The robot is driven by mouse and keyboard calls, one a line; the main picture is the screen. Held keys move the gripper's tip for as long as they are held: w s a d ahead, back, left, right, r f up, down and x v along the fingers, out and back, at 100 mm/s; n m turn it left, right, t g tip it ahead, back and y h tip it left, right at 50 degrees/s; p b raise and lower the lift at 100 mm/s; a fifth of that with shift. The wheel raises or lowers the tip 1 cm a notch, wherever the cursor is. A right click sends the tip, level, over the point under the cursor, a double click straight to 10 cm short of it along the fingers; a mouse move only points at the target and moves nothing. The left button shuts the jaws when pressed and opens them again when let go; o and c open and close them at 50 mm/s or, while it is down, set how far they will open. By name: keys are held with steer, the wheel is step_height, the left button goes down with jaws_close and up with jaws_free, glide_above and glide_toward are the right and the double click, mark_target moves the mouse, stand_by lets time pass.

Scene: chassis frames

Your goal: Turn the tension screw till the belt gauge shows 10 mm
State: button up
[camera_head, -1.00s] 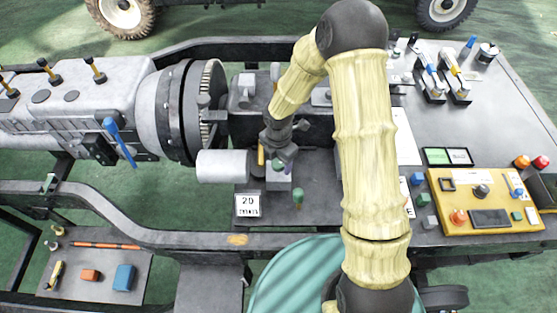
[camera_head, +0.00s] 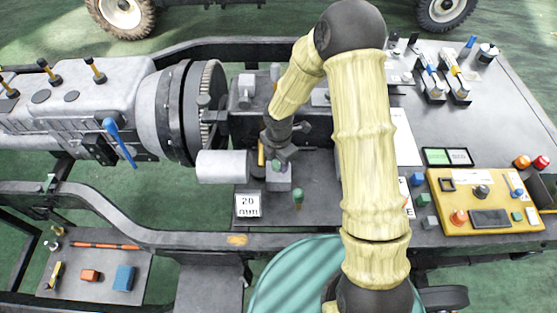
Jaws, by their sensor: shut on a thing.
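The belt gauge (camera_head: 247,205) is a small white display at the front of the chassis plate and reads "20 mm". Behind it, a grey motor-like cylinder (camera_head: 222,166) lies beside a small pale block (camera_head: 279,181). My gripper (camera_head: 277,160) points down at the top of this block, shut around a small part there. A bit of green (camera_head: 278,168) shows at the fingertips; I take it for the tension screw's head, though the fingers hide most of it. A separate green-topped knob (camera_head: 298,196) stands to the right, apart from the gripper.
A yellow control panel (camera_head: 487,202) with buttons lies at the right on the grey bench, near a green-and-black display (camera_head: 448,157). A tray (camera_head: 100,262) with small parts is at the lower left. A large geared housing (camera_head: 180,110) stands left of the gripper.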

steer(key=m, duration=0.7)
steer(key=m+b, duration=0.1)
steer(key=m, duration=0.3)
steer(key=shift+m, duration=0.3)
steer(key=shift+w+m, duration=0.1)
steer(key=shift+m, duration=1.5)
steer(key=o, duration=1)
steer(key=shift+c, duration=0.2)
steer(key=shift+r, duration=0.1)
